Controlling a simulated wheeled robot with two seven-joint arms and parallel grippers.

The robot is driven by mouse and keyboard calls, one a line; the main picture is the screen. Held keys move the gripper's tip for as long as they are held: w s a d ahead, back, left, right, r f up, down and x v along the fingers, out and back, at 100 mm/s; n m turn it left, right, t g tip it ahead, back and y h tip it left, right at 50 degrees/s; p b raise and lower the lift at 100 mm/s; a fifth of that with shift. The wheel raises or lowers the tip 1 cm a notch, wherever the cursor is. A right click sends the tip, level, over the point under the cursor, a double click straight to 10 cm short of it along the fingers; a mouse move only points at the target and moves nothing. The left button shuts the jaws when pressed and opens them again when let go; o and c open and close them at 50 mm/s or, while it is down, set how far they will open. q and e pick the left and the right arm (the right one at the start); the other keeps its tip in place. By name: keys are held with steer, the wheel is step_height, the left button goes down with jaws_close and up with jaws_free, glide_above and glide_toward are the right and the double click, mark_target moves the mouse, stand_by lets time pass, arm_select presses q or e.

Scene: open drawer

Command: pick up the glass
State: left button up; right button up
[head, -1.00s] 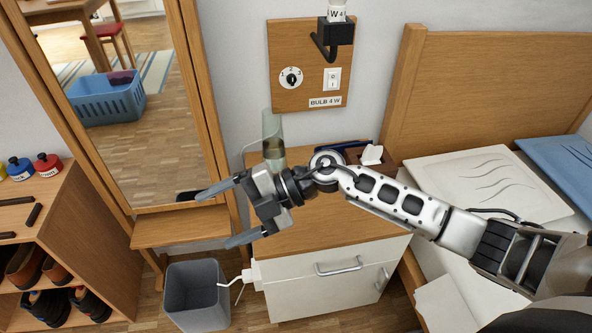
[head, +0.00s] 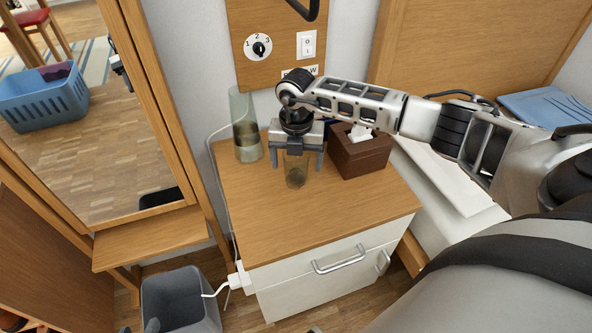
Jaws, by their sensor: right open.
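The glass (head: 295,177) is a small clear tumbler standing upright on the wooden top of the bedside cabinet (head: 330,221). My right gripper (head: 298,164) points down over it in the head view. Its two fingers are open, one at each side of the glass, with gaps that look small. The glass's upper part is partly hidden by the gripper.
A tall greenish glass vessel (head: 241,108) stands just left of my right gripper. A brown tissue box (head: 361,157) stands close on the right. The cabinet top's front is clear. A mirror (head: 110,150) and grey bin (head: 180,305) are at left.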

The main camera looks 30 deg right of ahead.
steer(key=shift+f, duration=0.45)
steer(key=c, duration=1.1)
steer(key=shift+w+r, duration=0.1)
steer(key=shift+c, duration=0.2)
steer(key=shift+r, duration=0.1)
